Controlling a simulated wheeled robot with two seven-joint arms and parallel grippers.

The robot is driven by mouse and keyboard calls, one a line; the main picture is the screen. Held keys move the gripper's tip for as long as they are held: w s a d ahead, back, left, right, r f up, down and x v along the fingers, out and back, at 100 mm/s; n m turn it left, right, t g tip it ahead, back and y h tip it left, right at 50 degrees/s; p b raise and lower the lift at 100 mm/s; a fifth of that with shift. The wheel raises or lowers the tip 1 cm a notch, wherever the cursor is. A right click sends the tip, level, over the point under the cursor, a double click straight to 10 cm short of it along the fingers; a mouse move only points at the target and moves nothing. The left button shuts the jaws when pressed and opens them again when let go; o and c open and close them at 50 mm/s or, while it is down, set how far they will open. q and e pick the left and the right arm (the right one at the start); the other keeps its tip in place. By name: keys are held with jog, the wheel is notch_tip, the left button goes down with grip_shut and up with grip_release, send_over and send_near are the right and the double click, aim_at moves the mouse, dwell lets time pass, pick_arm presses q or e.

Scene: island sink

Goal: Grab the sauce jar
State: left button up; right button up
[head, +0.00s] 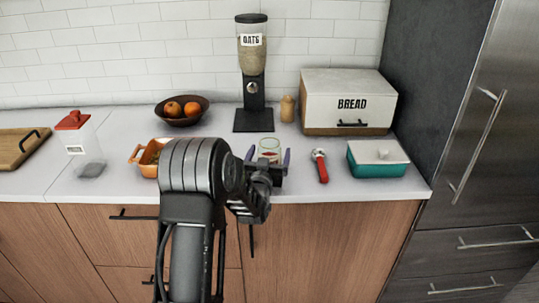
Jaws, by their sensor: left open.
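The sauce jar seems to be the small clear glass jar (269,147) with a greenish rim and something red low inside. It stands on the counter near the front edge, and its lower part is hidden by my gripper. My left gripper (268,157) is open, with one bluish fingertip to each side of the jar in the head view. I cannot tell whether the fingers touch the glass or how deep they reach around it. My right gripper is not in view.
An orange dish (147,158) stands left of my arm, partly hidden. A red-handled tool (320,166) and a teal lidded dish (377,160) lie to the right. Behind stand an oats dispenser (252,75), a wooden shaker (287,109), a bread box (347,103) and a fruit bowl (181,118).

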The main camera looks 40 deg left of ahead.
aim_at(270, 138)
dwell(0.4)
pick_arm(q)
grip_shut()
notch_tip(270, 138, up, 10)
jog(key=shift+r+b, duration=0.1)
jog(key=shift+b, duration=0.5)
dwell(0.7)
dwell(0.5)
